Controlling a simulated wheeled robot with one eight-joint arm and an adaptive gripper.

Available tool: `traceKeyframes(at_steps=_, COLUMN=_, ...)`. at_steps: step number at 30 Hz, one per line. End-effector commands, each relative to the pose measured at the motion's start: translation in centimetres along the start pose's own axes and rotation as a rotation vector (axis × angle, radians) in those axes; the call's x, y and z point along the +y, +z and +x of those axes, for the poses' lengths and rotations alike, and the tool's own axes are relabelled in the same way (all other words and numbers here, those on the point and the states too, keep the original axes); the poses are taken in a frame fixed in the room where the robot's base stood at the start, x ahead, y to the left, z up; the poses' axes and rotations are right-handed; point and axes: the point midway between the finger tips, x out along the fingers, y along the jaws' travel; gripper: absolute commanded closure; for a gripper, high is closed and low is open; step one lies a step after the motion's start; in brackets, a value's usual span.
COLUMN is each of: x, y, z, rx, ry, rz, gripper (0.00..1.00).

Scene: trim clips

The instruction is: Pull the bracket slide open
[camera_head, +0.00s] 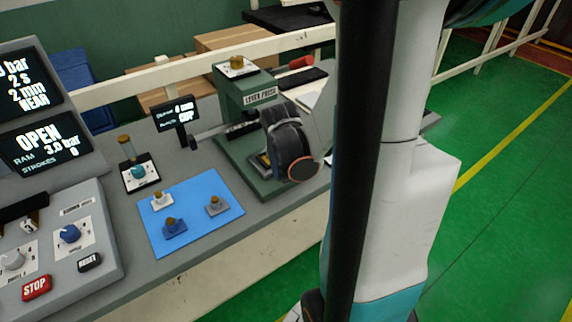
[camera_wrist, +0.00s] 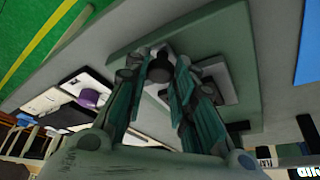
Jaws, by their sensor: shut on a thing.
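The green lever press (camera_head: 235,95) stands on the grey bench at the back, with its base reaching toward the front. My wrist is over the front of this base in the head view and hides most of the slide and my fingertips. In the wrist view my gripper (camera_wrist: 160,74) has its two fingers closed in on a dark round knob (camera_wrist: 160,66), which looks like the handle of the bracket slide. Pale grey metal parts (camera_wrist: 212,74) show beside the fingers on the green base. I cannot tell how far out the slide stands.
A blue mat (camera_head: 205,225) with several small clip parts lies left of the press. A small dark display (camera_head: 172,113) and a control panel with a red STOP button (camera_head: 37,288) stand farther left. A pale rail (camera_head: 165,75) runs behind the bench.

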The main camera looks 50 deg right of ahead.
Motion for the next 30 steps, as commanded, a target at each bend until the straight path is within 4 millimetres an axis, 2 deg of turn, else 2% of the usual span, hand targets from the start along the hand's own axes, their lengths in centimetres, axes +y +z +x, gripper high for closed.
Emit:
traceKeyframes(at_steps=1, x=-0.1, y=-0.1, z=0.0, rx=0.001, ry=-0.001, rz=0.0, gripper=1.0)
traceKeyframes(at_steps=2, x=-0.1, y=-0.1, z=0.0, rx=0.001, ry=-0.001, rz=0.0, gripper=0.69)
traceKeyframes(at_steps=3, x=-0.1, y=-0.1, z=0.0, rx=0.001, ry=-0.001, rz=0.0, gripper=0.6)
traceKeyframes(at_steps=4, x=-0.1, y=-0.1, z=0.0, rx=0.001, ry=-0.001, rz=0.0, gripper=0.56)
traceKeyframes(at_steps=17, x=-0.1, y=-0.1, z=-0.3, rx=0.001, ry=-0.001, rz=0.0, gripper=0.56)
traceKeyframes(at_steps=30, x=0.0, y=0.0, z=-4.3, rx=0.0, ry=-0.001, rz=-0.001, gripper=0.56)
